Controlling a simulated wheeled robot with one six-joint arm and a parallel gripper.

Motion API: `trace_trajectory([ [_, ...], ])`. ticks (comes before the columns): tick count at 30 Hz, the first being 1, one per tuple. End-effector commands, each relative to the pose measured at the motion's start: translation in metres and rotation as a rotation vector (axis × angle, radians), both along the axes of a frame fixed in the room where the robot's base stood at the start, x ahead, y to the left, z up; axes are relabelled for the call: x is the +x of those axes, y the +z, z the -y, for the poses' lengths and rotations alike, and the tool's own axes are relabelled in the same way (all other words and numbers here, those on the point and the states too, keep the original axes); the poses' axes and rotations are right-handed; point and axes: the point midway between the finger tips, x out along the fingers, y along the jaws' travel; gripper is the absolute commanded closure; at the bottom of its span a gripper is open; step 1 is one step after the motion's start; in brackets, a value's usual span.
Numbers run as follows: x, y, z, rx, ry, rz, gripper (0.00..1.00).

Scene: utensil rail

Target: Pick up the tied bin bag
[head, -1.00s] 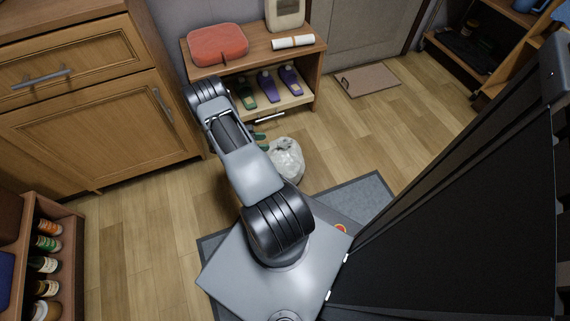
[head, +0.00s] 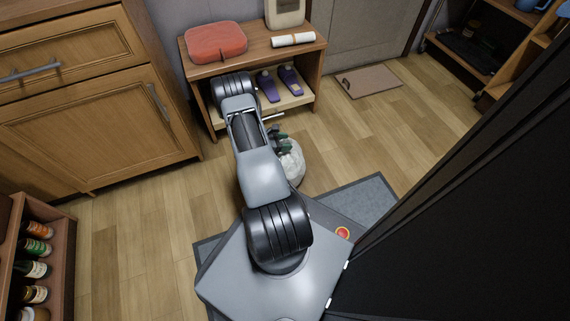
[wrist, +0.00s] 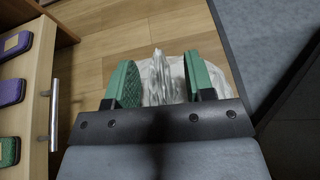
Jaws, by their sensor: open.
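The tied bin bag (head: 291,163) is a whitish, crinkled plastic bag on the wooden floor, partly hidden behind my arm in the head view. In the wrist view the bag (wrist: 160,85) lies ahead, its gathered top rising between the two green fingers. My gripper (wrist: 158,75) is open, with one finger on each side of the bag's top. I cannot tell whether either finger touches it.
A wooden shoe bench (head: 310,60) stands behind, carrying a red case (head: 217,43) and a white roll (head: 292,40). Its drawer handle (wrist: 54,115) is close to my gripper's left. A grey mat (head: 360,203) lies right. Open floor (head: 345,135) extends beyond the bag.

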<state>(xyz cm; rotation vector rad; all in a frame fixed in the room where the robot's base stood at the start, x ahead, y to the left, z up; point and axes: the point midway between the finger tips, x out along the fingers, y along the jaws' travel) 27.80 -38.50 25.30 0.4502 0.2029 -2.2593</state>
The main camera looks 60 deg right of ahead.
Motion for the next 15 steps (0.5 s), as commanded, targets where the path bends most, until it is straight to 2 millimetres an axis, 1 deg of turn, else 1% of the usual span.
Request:
trace_trajectory([
  [6,-0.0001,0.0005,0.0004,0.0,0.001,0.0,0.51],
  [15,0.0,0.0004,0.0003,0.0,0.0,0.0,0.8],
])
